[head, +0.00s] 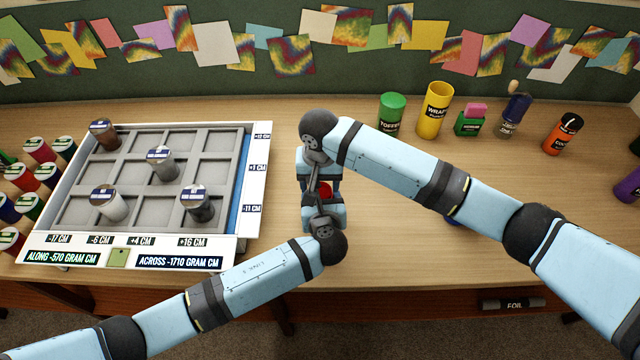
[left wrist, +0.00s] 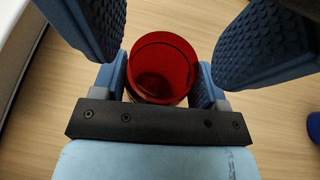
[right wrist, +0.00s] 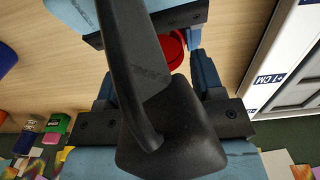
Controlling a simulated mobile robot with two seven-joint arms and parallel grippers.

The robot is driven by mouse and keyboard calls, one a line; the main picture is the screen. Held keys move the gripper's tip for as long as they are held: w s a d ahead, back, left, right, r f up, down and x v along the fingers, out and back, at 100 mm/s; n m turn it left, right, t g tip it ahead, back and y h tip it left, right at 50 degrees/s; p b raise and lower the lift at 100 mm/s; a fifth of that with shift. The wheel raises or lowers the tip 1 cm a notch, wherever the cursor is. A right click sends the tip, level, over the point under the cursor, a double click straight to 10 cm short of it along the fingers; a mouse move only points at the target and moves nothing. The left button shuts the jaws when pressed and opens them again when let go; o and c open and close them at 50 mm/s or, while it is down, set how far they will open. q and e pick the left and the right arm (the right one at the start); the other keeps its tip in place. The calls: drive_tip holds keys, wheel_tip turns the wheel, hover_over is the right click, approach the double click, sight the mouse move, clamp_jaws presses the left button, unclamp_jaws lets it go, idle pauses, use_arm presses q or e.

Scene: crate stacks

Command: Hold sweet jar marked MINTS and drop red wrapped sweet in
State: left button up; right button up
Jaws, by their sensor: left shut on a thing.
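A red, open-topped jar (head: 325,189) stands between my two grippers at the middle of the table; no label on it is readable. In the left wrist view the jar (left wrist: 163,52) is between the fingers of my left gripper (left wrist: 158,85), which is shut on it. The jar's inside looks dark red; I cannot tell whether anything lies in it. My right gripper's textured fingers (left wrist: 170,40) are spread apart near the jar's mouth, with nothing seen between them. In the right wrist view a dark arm part hides much of the jar (right wrist: 173,48). No red wrapped sweet is visible.
A white-framed gridded tray (head: 130,250) with several jars is at left. Several colour-lidded jars line its left side. At the back right are a green TOFFEE jar (head: 391,114), a yellow canister (head: 434,110) and other containers. A blue item (head: 453,219) is partly hidden behind my right arm.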

use_arm(q)
drive_tip(key=shift+s+a+f, duration=0.1)
use_arm(e)
drive_tip(key=shift+w+r, duration=0.1)
drive_tip(key=shift+r, duration=2.5)
use_arm(q)
drive_tip(key=o, duration=0.9)
drive_tip(key=shift+o, duration=0.2)
drive_tip(key=v, duration=1.2)
